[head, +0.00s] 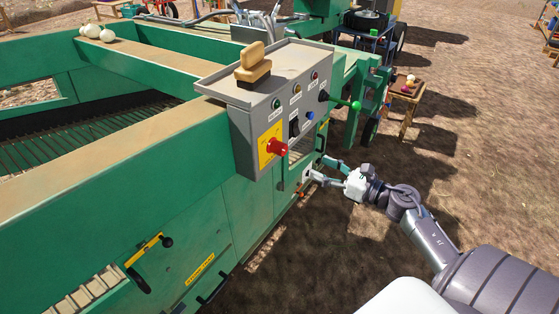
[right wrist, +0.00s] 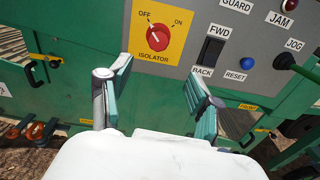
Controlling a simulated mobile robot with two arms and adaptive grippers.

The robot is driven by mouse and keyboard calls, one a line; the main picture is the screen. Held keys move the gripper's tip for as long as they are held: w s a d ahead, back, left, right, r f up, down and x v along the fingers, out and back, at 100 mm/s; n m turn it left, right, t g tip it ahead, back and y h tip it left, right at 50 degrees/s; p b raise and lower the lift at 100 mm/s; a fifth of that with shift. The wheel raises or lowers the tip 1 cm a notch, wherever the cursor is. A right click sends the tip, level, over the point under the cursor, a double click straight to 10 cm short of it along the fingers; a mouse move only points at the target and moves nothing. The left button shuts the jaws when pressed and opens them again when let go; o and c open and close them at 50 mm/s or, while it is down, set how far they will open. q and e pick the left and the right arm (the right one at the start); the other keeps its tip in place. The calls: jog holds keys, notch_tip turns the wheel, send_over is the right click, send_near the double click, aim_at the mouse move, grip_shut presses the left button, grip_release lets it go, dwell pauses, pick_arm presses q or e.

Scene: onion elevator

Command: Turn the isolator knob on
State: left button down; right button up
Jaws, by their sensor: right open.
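The red isolator knob (head: 277,147) sits on a yellow plate on the front of the grey control box. In the right wrist view the knob (right wrist: 158,35) is near the top, with its pale mark toward OFF at the upper left; ON is at the upper right of the plate (right wrist: 180,46). My right gripper (head: 319,168) is open and empty, to the right of and lower than the knob in the head view. In the right wrist view its two teal-padded fingers (right wrist: 157,78) stand apart below the plate, not touching the knob. My left gripper is out of view.
The grey control box (head: 246,120) also carries a black FWD/BACK switch (right wrist: 213,49), a blue RESET button (right wrist: 246,63) and a green-tipped JOG lever (head: 355,105). A wooden brush (head: 253,65) lies on top. Open dirt ground lies to the right.

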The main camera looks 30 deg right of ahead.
aim_at(285, 149)
jog(key=shift+n, duration=0.5)
jog(key=p+x, duration=0.1)
jog(key=x, duration=0.3)
jog(key=r+x, duration=0.1)
jog(key=x, duration=0.3)
jog(key=p+x, duration=0.1)
jog(key=x, duration=0.3)
jog(key=shift+w+a+r+p, duration=0.15)
jog(key=shift+w+a+p, duration=0.05)
jog(key=shift+a+p, duration=0.15)
jog(key=shift+w+a, duration=0.25)
jog(key=shift+w, duration=0.35)
jog(key=shift+c, duration=0.4)
jog(key=c, duration=1.1)
